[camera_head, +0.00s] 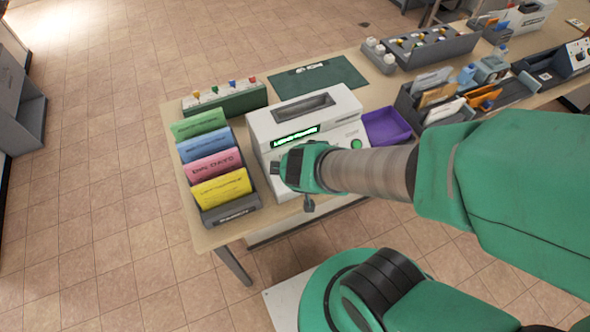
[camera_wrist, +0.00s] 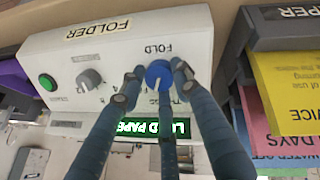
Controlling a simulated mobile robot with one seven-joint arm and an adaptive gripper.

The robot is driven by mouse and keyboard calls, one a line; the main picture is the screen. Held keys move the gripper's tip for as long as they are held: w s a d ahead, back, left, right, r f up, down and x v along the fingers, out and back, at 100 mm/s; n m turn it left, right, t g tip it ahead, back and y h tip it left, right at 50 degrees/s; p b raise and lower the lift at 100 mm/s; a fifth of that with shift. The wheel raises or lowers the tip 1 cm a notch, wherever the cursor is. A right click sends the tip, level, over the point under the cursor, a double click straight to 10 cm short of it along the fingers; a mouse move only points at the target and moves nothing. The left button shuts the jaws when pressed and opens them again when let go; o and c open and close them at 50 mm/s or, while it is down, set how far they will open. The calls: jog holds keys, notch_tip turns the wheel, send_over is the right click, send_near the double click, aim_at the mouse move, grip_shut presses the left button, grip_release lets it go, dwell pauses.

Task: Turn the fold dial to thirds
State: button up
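The white folder machine (camera_head: 265,125) stands on the table; its front panel (camera_wrist: 120,45) fills the upper wrist view. The blue fold dial (camera_wrist: 158,72) sits beside the "FOLD" label. A pale pointer mark on it points toward the lower part of the picture. The small setting labels are mostly hidden by my fingers, so the setting is unreadable. My gripper (camera_wrist: 156,80) has its fingertips spread around the dial, with a small gap on the left; contact on the right is unclear. In the head view my gripper (camera_head: 296,172) is at the machine's front, hiding the dial.
A grey knob (camera_wrist: 88,78) and a green button (camera_wrist: 47,82) share the panel. A green-lit display (camera_wrist: 177,128) reads "LOAD PAPER". A rack of coloured papers (camera_head: 232,210) stands close beside the machine on the left. A purple tray (camera_head: 388,127) is on the right.

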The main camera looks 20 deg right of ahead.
jog(key=shift+f, duration=0.15)
jog(key=shift+s+f+n+b, duration=0.1)
jog(key=shift+n+b, duration=0.7)
jog(key=shift+b, duration=0.05)
jog(key=shift+s+n+b, duration=0.1)
jog(key=shift+n+b, duration=0.55)
jog(key=shift+n, duration=0.65)
jog(key=o, duration=1.1)
jog(key=shift+r+t, duration=0.25)
jog(key=shift+t, duration=0.05)
jog(key=shift+s+r, duration=0.15)
jog(key=shift+r, duration=0.2)
jog(key=shift+v, duration=5.55)
